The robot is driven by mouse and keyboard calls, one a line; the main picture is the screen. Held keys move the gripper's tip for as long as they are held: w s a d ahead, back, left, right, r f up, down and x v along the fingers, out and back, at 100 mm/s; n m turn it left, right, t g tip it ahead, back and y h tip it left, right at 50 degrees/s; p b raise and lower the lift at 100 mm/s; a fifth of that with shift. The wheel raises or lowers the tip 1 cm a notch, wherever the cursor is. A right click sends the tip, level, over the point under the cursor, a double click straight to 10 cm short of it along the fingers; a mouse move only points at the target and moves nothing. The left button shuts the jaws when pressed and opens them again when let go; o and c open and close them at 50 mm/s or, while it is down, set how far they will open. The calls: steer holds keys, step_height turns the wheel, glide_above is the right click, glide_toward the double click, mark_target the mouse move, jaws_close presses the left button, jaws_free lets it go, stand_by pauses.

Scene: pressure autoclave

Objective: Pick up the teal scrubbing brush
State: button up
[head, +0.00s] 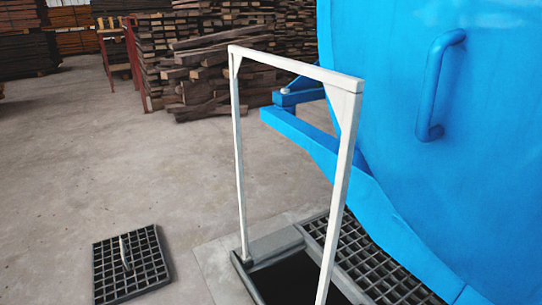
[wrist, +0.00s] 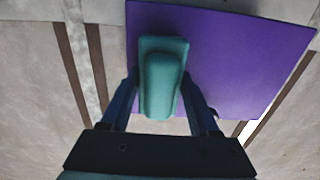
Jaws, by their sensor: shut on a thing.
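The teal scrubbing brush (wrist: 163,80) shows in the wrist view, between the two fingers of my gripper (wrist: 162,98). My gripper is shut on the brush, with one finger against each side. A flat purple panel (wrist: 228,62) lies behind the brush in this view. I cannot tell whether the brush touches the panel. Neither the brush nor my gripper shows in the head view.
In the head view, a white frame (head: 296,68) stands around a dark floor opening (head: 300,279). A grating (head: 372,265) borders it. A loose grate (head: 128,270) lies at left. A large blue vessel (head: 480,140) fills the right. Open concrete floor lies at left.

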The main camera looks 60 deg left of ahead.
step_height(320, 180, up, 10)
steer(key=p, duration=0.6)
steer(key=shift+f+p, duration=0.15)
steer(key=shift+p, duration=0.2)
